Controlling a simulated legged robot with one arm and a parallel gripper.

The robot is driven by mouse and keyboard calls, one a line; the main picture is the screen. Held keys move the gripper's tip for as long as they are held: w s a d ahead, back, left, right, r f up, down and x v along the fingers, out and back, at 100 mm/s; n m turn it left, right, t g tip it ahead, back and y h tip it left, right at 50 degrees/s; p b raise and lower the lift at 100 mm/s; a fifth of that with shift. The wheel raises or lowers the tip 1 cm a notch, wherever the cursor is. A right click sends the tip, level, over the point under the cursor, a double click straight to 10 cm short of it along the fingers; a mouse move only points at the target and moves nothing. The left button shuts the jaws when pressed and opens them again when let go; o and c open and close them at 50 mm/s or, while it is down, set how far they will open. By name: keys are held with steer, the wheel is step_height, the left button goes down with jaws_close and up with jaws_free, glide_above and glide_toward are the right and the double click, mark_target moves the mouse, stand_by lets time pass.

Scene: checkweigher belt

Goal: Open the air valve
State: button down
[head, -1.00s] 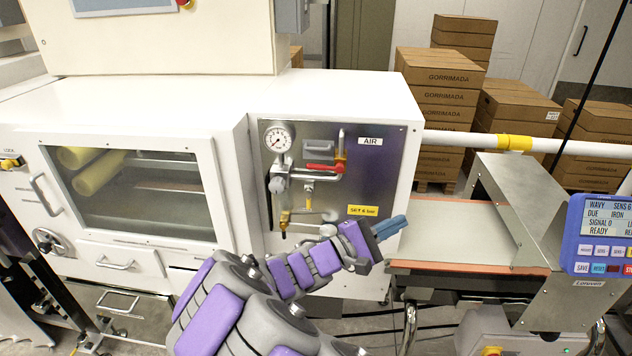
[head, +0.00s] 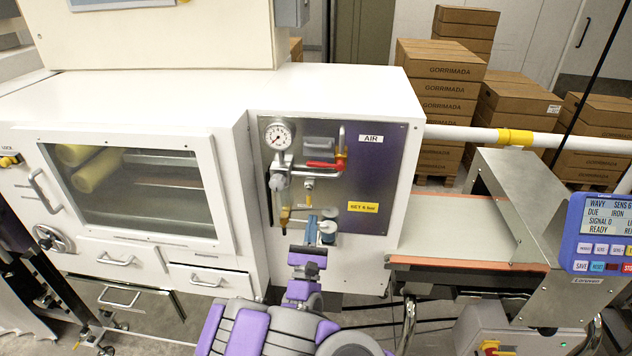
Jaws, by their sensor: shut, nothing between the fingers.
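The air valve has a red lever handle (head: 322,165) lying roughly horizontal on the metal pipework of the air panel (head: 385,170). My gripper (head: 311,222) is in front of the lower part of the panel, below the red lever and apart from it in the picture. Its blue fingers point up toward the panel and are shut with nothing between them. The fingers and wrist hide part of the panel's lower fittings. A round pressure gauge (head: 278,136) sits at the panel's upper left, and an AIR label (head: 370,139) at its upper right.
A yellow set-pressure label (head: 363,207) is on the panel's right side. A windowed door (head: 135,195) is to the left. The conveyor belt (head: 455,232) and a blue display unit (head: 600,235) are to the right. Stacked cardboard boxes (head: 450,90) stand behind.

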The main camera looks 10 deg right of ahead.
mark_target(324, 165)
steer(key=w+d+r+b, duration=0.2)
steer(key=w+r, duration=0.5)
steer(key=r, duration=0.1)
steer(key=shift+w+d+r+b, duration=0.2)
steer(key=shift+d+r+b, duration=0.2)
steer(key=shift+w+m+h, duration=0.1)
steer(key=shift+m+h, duration=0.3)
steer(key=shift+m, duration=0.3)
steer(key=shift+a+r+m+g+h+p, duration=0.15)
steer(key=shift+m+g+h+p, duration=0.2)
steer(key=shift+m+g+h, duration=0.4)
